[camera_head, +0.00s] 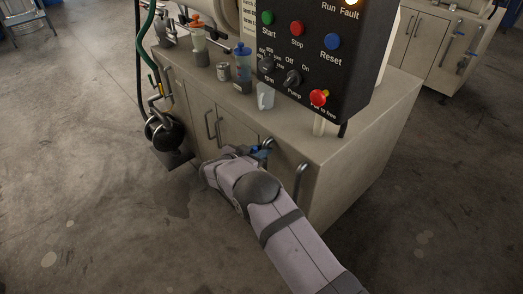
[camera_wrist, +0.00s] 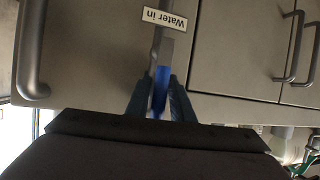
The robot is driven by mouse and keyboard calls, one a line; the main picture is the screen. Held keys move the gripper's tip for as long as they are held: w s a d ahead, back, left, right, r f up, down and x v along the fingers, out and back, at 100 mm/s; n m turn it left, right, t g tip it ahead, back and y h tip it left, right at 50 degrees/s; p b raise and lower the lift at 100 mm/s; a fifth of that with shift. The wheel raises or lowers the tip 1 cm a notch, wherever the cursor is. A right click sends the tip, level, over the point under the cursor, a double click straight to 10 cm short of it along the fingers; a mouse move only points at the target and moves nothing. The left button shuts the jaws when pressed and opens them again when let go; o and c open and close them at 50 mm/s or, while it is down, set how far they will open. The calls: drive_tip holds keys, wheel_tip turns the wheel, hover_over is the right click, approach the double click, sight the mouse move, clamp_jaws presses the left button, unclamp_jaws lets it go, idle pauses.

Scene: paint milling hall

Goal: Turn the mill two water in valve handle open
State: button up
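The blue water in valve handle (camera_wrist: 160,88) stands out from the cabinet front, below the upside-down "Water in" label (camera_wrist: 164,18) in the wrist view. The handle lies roughly in line with the grey pipe (camera_wrist: 157,45) above it in that view. My gripper (camera_wrist: 161,100) has one finger on each side of the handle, close against it with no clear gap. In the head view my gripper (camera_head: 261,154) is at the cabinet front, and my wrist hides most of the valve. The handle's far end is hidden between the fingers.
Curved bar handles stand out near the gripper: one (camera_head: 300,178) at its right in the head view, another (camera_head: 210,124) at its left. The control panel (camera_head: 318,50) with buttons overhangs the cabinet top (camera_head: 345,137). Bottles and a cup stand on top. The floor in front is open.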

drive_tip(key=v, duration=0.7)
drive_tip(key=shift+a+r, duration=0.1)
drive_tip(key=shift+r, duration=0.05)
idle(0.4)
drive_tip(key=d+r+n+y+p, duration=0.1)
drive_tip(key=d+r+n+y, duration=0.35)
drive_tip(key=r+y, duration=0.35)
drive_tip(key=s+d+f+n+g+b, duration=0.15)
drive_tip(key=s+d+g, duration=0.35)
drive_tip(key=s, duration=0.6)
drive_tip(key=s+d+f+g+p, duration=0.1)
drive_tip(key=s+d+f+g, duration=0.15)
drive_tip(key=s+d, duration=0.6)
drive_tip(key=s+d+f+n+g+b, duration=0.1)
drive_tip(key=s+d+f+g, duration=0.15)
drive_tip(key=s, duration=1.15)
wheel_tip(320, 180, up, 14)
drive_tip(key=s+d+g+p, duration=0.1)
drive_tip(key=s+p, duration=0.1)
drive_tip(key=p, duration=1.2)
drive_tip(key=shift+d+r+h, duration=0.2)
drive_tip(key=shift+d+h, duration=0.1)
drive_tip(key=shift+d, duration=0.05)
